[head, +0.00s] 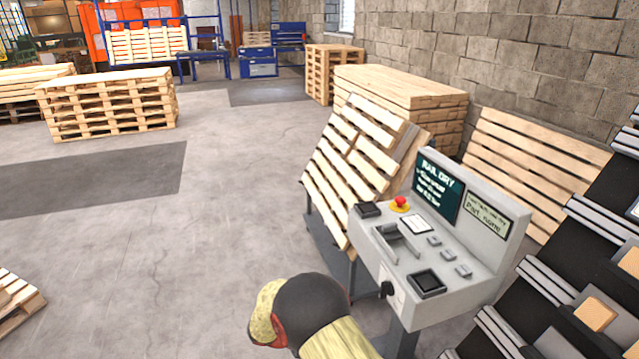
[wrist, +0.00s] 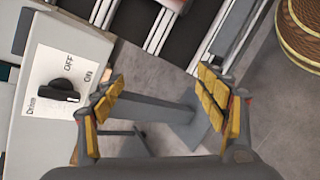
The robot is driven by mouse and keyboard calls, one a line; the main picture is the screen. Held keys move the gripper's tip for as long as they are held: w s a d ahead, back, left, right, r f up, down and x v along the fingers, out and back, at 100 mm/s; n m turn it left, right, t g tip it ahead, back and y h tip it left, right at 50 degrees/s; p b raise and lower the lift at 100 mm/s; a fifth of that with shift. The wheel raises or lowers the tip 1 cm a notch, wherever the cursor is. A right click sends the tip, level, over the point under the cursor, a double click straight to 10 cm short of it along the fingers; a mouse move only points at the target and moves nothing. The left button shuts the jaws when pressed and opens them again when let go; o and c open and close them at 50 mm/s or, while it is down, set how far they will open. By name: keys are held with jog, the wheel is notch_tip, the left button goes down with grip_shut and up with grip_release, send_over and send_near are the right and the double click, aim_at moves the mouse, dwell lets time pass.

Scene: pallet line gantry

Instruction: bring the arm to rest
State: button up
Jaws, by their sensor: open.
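My gripper (wrist: 160,115) shows in the wrist view with its two yellow-padded fingers spread wide and nothing between them. The control console (head: 430,255) stands at the right in the head view, with a red button, a lever and screens. On its side is a black rotary switch (wrist: 62,90) on a white plate marked OFF and ON; it lies left of my gripper, apart from the fingers. The switch also shows in the head view (head: 387,289). In the head view my arm is at the bottom centre, and the fingers are hidden.
A tilted pallet (head: 350,165) leans behind the console. Conveyor rails (head: 560,280) run along the right side. Pallet stacks (head: 108,105) stand at the back left, and more (head: 400,95) stand along the block wall. The grey floor at the left centre is clear.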

jog(key=s+d+r+m+t+y+p, duration=0.1)
jog(key=s+d+r+m+y, duration=0.1)
jog(key=s+r, duration=0.6)
jog(key=s+d+r+m+t+y+p, duration=0.2)
jog(key=s+r+y, duration=0.4)
jog(key=r, duration=1.1)
jog(key=s+d+r+m+t+y+p, duration=0.2)
jog(key=s+d+r+m+y, duration=0.2)
jog(key=s+r, duration=0.7)
notch_tip(320, 180, up, 2)
jog(key=shift+s+d+r, duration=0.1)
jog(key=shift+s+d, duration=0.15)
jog(key=shift+d, duration=0.75)
